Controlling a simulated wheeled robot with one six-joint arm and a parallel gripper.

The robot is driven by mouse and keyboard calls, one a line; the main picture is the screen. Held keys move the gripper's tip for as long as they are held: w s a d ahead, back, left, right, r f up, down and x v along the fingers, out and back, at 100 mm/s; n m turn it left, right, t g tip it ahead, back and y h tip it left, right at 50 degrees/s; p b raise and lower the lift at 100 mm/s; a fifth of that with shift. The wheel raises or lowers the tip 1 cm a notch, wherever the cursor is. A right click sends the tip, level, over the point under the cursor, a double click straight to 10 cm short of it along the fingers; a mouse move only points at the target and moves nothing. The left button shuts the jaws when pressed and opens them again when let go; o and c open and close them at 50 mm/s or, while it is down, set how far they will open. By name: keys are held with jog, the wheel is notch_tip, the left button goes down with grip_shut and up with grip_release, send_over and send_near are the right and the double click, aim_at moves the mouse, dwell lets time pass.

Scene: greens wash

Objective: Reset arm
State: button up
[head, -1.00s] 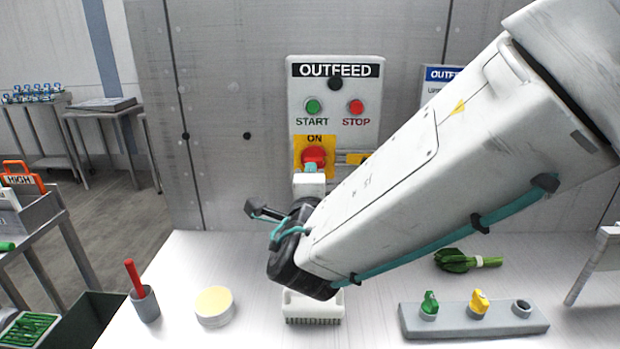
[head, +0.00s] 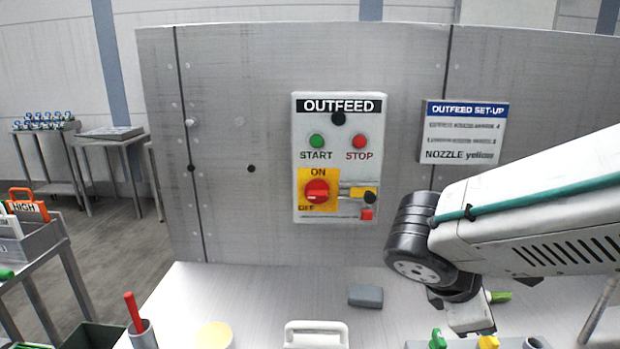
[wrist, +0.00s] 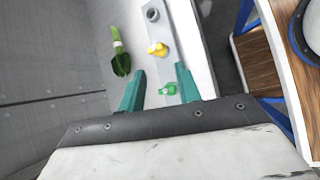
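My gripper (wrist: 160,69) is open and empty in the wrist view, its two teal fingers apart above the bench. In the head view it is mostly hidden beyond my folded arm at the right. The green nozzle (wrist: 167,90) and yellow nozzle (wrist: 157,48) appear between and beyond the fingertips, below the gripper. The OUTFEED panel (head: 339,135) is on the grey wall, with nothing touching it. Its red rotary knob (head: 317,191) sits on a yellow plate between the ON and OFF labels.
A grey nozzle rack (wrist: 152,32) holds the nozzles. Leafy greens (wrist: 120,62) lie beside it. A grey block (head: 365,296), a white-handled item (head: 316,328), a yellow-topped round tub (head: 214,336) and a cup (head: 143,334) with a red stick stand on the bench. Space before the panel is clear.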

aim_at(359, 195)
jog(key=s+d+r+m+g+y, duration=0.1)
jog(key=s+r+m+y, duration=0.2)
jog(key=s+m+y, duration=0.4)
jog(key=s+m, duration=0.3)
jog(key=m, duration=0.5)
jog(key=shift+s+g+y, duration=0.3)
jog(key=shift+s, duration=0.05)
jog(key=shift+d, duration=0.25)
jog(key=c, duration=0.5)
jog(key=shift+w+d+f+m, duration=0.1)
jog(key=shift+d+f+m, duration=0.05)
jog(key=shift+m, duration=0.15)
grip_shut()
jog(key=w+a+r+t+y, duration=0.15)
jog(key=w+r, duration=0.25)
jog(key=w, duration=0.6)
jog(key=w+r+t+y, duration=0.1)
jog(key=w+r+y, duration=0.1)
jog(key=w+r, duration=0.5)
jog(key=w+r+t+y, duration=0.2)
jog(key=w, duration=1)
jog(key=w+a+f, duration=0.4)
jog(key=a+f, duration=0.3)
jog(key=a, duration=0.2)
jog(key=shift+w, duration=0.3)
